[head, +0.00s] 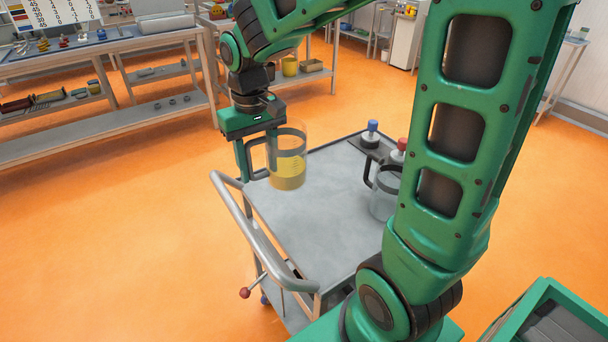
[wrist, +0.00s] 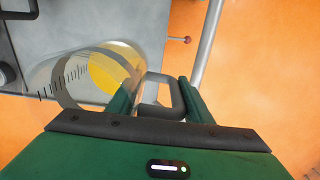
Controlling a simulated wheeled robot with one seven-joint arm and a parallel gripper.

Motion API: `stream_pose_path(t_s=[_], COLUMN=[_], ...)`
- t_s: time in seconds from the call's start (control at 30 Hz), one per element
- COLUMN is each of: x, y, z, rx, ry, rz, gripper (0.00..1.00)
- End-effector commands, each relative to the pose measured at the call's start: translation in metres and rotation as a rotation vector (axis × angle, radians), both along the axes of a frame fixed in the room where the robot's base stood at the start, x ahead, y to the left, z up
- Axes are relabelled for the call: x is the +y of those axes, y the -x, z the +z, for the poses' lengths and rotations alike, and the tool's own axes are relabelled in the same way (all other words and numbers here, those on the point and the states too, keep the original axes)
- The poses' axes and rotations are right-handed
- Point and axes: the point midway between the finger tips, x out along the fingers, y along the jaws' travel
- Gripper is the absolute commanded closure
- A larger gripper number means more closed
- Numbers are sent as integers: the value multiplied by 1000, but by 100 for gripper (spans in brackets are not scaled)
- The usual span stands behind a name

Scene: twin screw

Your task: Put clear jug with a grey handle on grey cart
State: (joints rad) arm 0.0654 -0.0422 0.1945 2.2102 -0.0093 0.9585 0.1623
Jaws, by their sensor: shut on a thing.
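The clear jug (head: 287,158) with a grey handle has yellow contents low inside and stands upright. In the head view it shows over the left far part of the grey cart (head: 320,228). I cannot tell whether its base touches the cart top. My gripper (head: 250,162) points down on the jug's left side and is shut on the handle. In the wrist view the handle (wrist: 160,90) sits between my fingers (wrist: 158,103), and the jug (wrist: 75,78) is to their left above the cart top (wrist: 110,20).
Another clear jug (head: 383,205) with a dark handle stands on the cart's right side, partly hidden by my arm. Blue-topped (head: 372,132) and red-topped (head: 399,150) items are near it. A rail (head: 245,215) edges the cart's left. The cart's middle is clear. Workbenches (head: 100,50) stand behind.

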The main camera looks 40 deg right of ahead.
Motion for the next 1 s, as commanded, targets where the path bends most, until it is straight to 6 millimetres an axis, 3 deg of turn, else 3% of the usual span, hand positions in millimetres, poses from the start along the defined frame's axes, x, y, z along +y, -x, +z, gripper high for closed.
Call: stream_pose_path(t_s=[0.5,0.67,1.0], x=[-49,-54,-55], y=[-56,-60,-60], z=[-55,-60,-97], rx=[1,1,1], ry=[-1,0,0], rz=[36,37,37], gripper=[100,100,100])
